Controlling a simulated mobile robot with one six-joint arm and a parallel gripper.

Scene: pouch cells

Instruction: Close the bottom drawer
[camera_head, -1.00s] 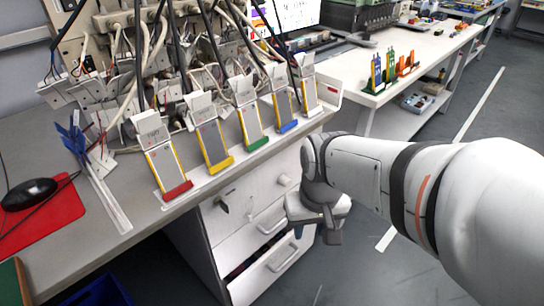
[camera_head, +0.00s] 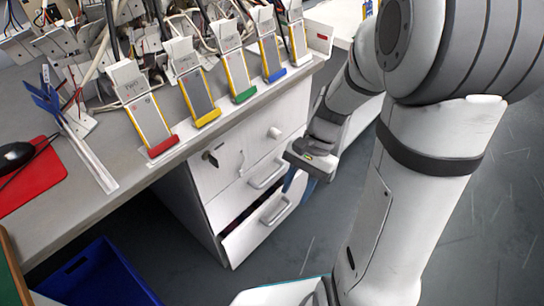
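The bottom drawer (camera_head: 258,232) of the white cabinet is partly open, with a dark gap above its front. Its handle (camera_head: 277,210) is a light bar on the front. The drawer above (camera_head: 243,187) looks shut. My gripper (camera_head: 297,184) is in front of the cabinet, to the right of the drawer fronts and close to the bottom drawer's handle. Blue-grey fingers show under the wrist, but the finger gap is too small to read. I cannot tell whether they touch the drawer.
The cabinet stands under a grey workbench (camera_head: 105,190) with several pouch cells (camera_head: 240,78) along its edge. A blue bin (camera_head: 98,277) is on the floor at lower left. Grey floor (camera_head: 330,225) is open right of the cabinet.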

